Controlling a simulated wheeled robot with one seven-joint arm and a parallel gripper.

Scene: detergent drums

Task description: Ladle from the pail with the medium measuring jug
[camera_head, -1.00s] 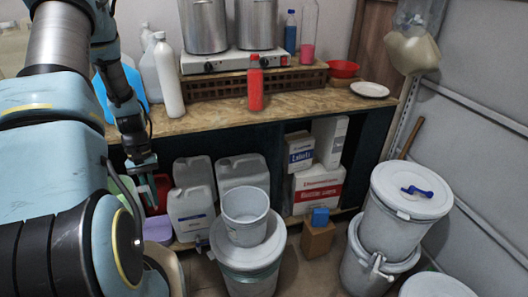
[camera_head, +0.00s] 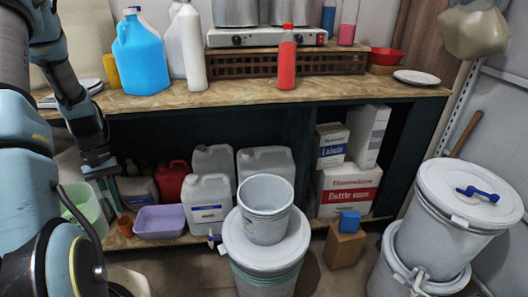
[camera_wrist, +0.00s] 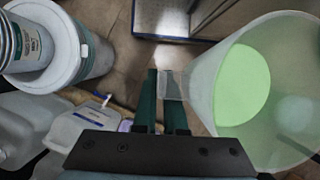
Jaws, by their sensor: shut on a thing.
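My gripper (camera_wrist: 165,100) is shut on the side grip of a pale translucent measuring jug (camera_wrist: 206,85). The jug's wide mouth faces the wrist camera, and a light green round area shows deep inside. I cannot tell its size mark. In the head view my gripper (camera_head: 100,170) is at the left, in front of the low shelf, with the pale green jug (camera_head: 88,212) just below it, partly hidden by my arm. A grey-white open pail (camera_head: 266,222) stands upright on a lidded drum, right of and apart from my gripper. Its contents cannot be made out.
The lidded drum (camera_head: 238,241) stands in front of the shelf. White canisters (camera_head: 207,205), a red can (camera_head: 172,182) and a purple basin (camera_head: 160,222) are behind. The bench (camera_head: 240,95) runs above.

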